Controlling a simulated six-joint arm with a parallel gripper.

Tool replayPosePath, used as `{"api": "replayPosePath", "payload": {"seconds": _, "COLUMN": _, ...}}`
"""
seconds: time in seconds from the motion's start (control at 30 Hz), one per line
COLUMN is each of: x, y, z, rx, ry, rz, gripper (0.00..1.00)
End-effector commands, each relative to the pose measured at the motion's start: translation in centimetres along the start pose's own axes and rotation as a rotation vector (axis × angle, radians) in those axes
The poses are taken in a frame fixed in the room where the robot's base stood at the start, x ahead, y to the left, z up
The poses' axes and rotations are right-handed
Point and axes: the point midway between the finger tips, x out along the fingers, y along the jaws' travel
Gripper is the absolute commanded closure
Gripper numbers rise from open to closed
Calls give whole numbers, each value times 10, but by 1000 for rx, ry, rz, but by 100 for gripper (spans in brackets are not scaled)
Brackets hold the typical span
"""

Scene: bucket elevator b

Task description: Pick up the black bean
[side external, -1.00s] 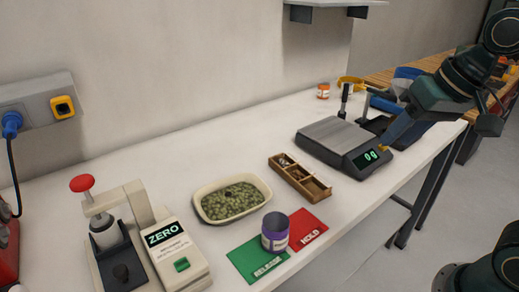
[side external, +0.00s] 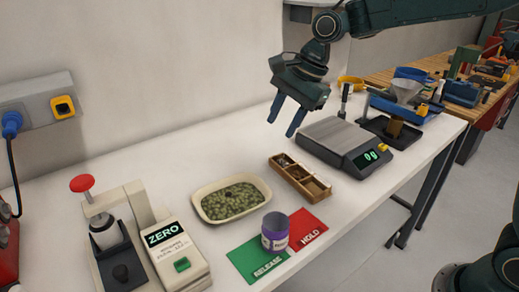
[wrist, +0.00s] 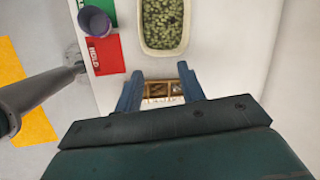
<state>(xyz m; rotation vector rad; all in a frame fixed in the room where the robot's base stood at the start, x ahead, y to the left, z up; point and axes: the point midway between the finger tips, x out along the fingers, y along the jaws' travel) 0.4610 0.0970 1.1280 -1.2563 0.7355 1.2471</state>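A cream dish (side external: 197,206) full of green beans (side external: 232,200) sits mid-bench in the side view. Several darker specks show near the middle of the beans, but I cannot single out a black bean. The dish (wrist: 144,46) and beans (wrist: 163,22) also show at the top of the wrist view. My gripper (side external: 283,122) is open and empty, high above the bench behind the wooden tray. In the wrist view its two blue fingers (wrist: 160,92) stand apart, with the tray between and beyond them.
A wooden compartment tray (side external: 318,189) holds small dark items. A purple jar (side external: 275,236) stands on the green RELEASE card (side external: 250,262), beside the red HOLD card (side external: 312,228). A scale (side external: 345,135) is to the right, a ZERO device (side external: 170,250) to the left.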

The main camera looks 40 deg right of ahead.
Motion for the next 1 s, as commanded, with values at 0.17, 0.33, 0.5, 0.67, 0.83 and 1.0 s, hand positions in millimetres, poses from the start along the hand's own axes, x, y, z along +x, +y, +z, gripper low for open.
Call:
{"api": "replayPosePath", "payload": {"seconds": 0.17, "x": 40, "y": -26, "z": 0, "rx": 202, "ry": -38, "rz": 44, "gripper": 61}}
{"api": "replayPosePath", "payload": {"seconds": 0.33, "x": 76, "y": -44, "z": 0, "rx": 380, "ry": -64, "rz": 83, "gripper": 61}}
{"api": "replayPosePath", "payload": {"seconds": 0.5, "x": 98, "y": -53, "z": 0, "rx": 495, "ry": -78, "rz": 110, "gripper": 61}}
{"api": "replayPosePath", "payload": {"seconds": 0.67, "x": 105, "y": -56, "z": 0, "rx": 537, "ry": -81, "rz": 120, "gripper": 61}}
{"api": "replayPosePath", "payload": {"seconds": 0.83, "x": 106, "y": -56, "z": 0, "rx": 539, "ry": -82, "rz": 120, "gripper": 61}}
{"api": "replayPosePath", "payload": {"seconds": 1.0, "x": 116, "y": -55, "z": 1, "rx": 539, "ry": -82, "rz": 122, "gripper": 61}}
